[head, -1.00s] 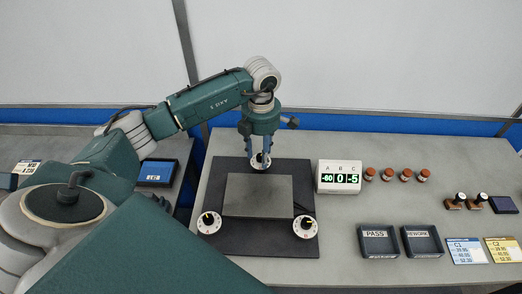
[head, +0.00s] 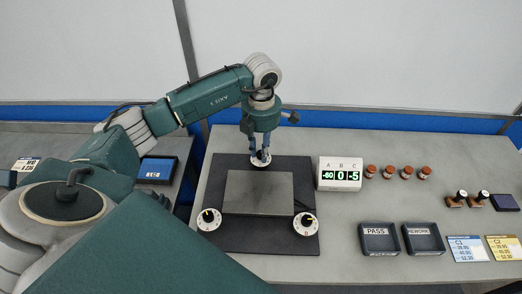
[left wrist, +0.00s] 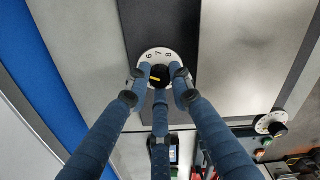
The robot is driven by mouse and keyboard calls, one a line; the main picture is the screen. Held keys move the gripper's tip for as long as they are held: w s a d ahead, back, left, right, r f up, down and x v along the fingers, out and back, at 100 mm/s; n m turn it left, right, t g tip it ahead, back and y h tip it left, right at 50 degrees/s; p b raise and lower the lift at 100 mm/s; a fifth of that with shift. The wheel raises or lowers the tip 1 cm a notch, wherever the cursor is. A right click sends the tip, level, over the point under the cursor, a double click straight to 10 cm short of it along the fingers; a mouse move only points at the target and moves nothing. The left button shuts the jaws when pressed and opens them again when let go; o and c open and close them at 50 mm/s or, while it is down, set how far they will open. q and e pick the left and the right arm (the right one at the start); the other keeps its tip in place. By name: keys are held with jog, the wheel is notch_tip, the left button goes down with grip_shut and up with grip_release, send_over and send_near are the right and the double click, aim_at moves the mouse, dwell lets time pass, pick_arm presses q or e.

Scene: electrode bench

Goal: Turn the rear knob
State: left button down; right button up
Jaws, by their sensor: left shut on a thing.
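The rear knob (left wrist: 155,77) is black with a yellow mark, on a white numbered dial (left wrist: 158,55), in the left wrist view. In the head view the dial (head: 260,164) sits at the back of the dark base plate, partly hidden by my fingers. My left gripper (head: 259,155) points down over it. In the left wrist view its blue fingers (left wrist: 160,80) are closed around the knob. The digits 6, 7 and 8 show on the dial. My right gripper is in neither view.
Two more dials, front left (head: 209,219) and front right (head: 305,224), flank the grey block (head: 258,193). A display (head: 339,175) reads -60, 0, -5. Several brown-capped vials (head: 388,172), a PASS tray (head: 380,253) and a REWORK tray (head: 423,253) stand to the right.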

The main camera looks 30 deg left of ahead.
pick_arm(q)
jog(key=n+b, duration=0.2)
jog(key=n, duration=0.3)
jog(key=shift+w, duration=0.1)
jog(key=n+b, duration=0.1)
jog(key=n, duration=0.3)
jog(key=shift+r, duration=0.1)
jog(key=shift+n, duration=0.8)
